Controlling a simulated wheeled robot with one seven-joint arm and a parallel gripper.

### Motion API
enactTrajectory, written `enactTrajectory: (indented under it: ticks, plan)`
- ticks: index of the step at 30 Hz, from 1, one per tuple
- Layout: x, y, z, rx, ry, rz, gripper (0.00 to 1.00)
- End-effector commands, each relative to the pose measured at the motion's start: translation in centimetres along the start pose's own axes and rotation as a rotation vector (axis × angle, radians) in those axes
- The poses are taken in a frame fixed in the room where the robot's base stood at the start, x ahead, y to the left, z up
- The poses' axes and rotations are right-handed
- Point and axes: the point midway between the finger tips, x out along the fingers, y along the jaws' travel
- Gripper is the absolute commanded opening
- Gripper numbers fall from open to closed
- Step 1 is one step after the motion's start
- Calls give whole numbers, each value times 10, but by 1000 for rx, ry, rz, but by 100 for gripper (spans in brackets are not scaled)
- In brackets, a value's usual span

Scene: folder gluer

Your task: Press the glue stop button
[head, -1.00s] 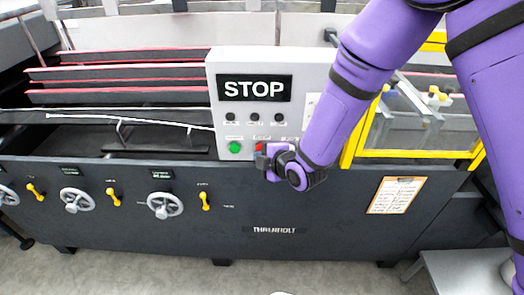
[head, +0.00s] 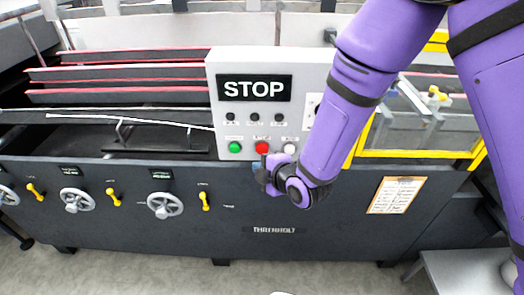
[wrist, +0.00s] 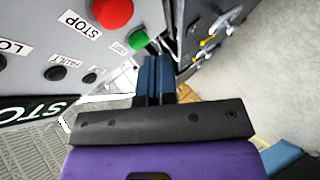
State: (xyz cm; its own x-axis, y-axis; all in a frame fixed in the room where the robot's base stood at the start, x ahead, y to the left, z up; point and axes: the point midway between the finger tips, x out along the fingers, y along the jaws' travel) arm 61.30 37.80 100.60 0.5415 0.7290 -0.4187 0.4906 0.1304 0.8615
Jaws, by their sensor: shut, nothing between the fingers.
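The red button (head: 262,147) is on the lower front of the light grey control panel (head: 300,66), between a green button (head: 235,147) and a white button (head: 289,149). In the wrist view, the red button (wrist: 113,13) has a label reading STOP beside it, and the green button (wrist: 138,40) is nearer the fingers. My gripper (head: 262,176) is shut and empty, just below the red button in the head view. Its blue fingers (wrist: 154,70) show in the wrist view, apart from the red button.
Several black knobs or buttons (head: 254,118) sit above the coloured buttons, under a black STOP display (head: 254,88). Yellow levers (head: 205,200) and handwheels (head: 165,205) line the dark machine front. A yellow-framed guard (head: 420,154) and a clipboard (head: 391,195) are at the right.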

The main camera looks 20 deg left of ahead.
Motion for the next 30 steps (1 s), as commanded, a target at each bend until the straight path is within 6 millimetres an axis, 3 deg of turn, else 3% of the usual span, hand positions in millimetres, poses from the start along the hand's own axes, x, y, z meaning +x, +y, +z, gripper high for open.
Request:
enactTrajectory:
  ticks: [8,30]
  plan:
    - [-13,-9,-9,0,0,0,0]
    - [-13,-9,-10,0,0,0,0]
